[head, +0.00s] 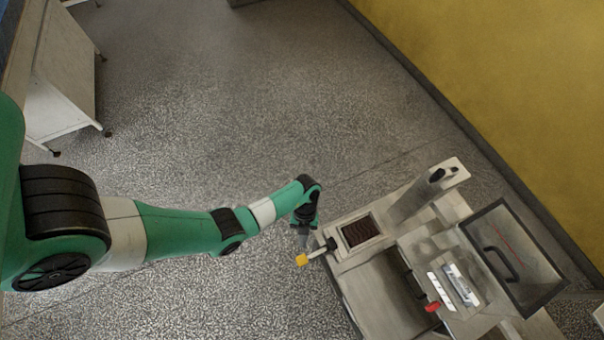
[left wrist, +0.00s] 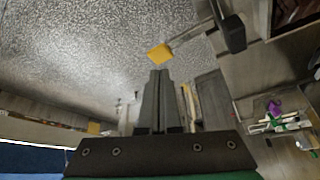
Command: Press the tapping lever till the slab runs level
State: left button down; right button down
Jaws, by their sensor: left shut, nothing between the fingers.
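The tapping lever, a thin metal rod with a yellow block (head: 301,260) at its end, sticks out from a black pivot (head: 331,243) on the side of the steel machine. The dark brown slab (head: 361,231) shows in a rectangular opening in the machine's top; whether it is level is too small to tell. My left gripper (head: 303,242) is shut and empty, close to the lever's yellow end. In the left wrist view the closed fingertips (left wrist: 159,74) appear just below the yellow block (left wrist: 159,54); I cannot tell whether they touch it.
The machine has an upright steel housing (head: 428,190) behind the slab opening, a red knob (head: 432,307) and a framed clear cover (head: 512,258) on the right. A yellow wall (head: 500,80) stands beyond. The speckled floor left of the machine is clear; a white cabinet (head: 62,75) stands far left.

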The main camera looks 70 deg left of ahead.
aim_at(302, 259)
pick_arm(q)
jog(key=b+x, duration=0.5)
jog(key=shift+f, duration=0.35)
jog(key=shift+s+d+f+b, duration=0.15)
jog(key=shift+d+f+b, duration=0.25)
jog(key=shift+f+b, duration=0.25)
jog(key=shift+r, duration=0.1)
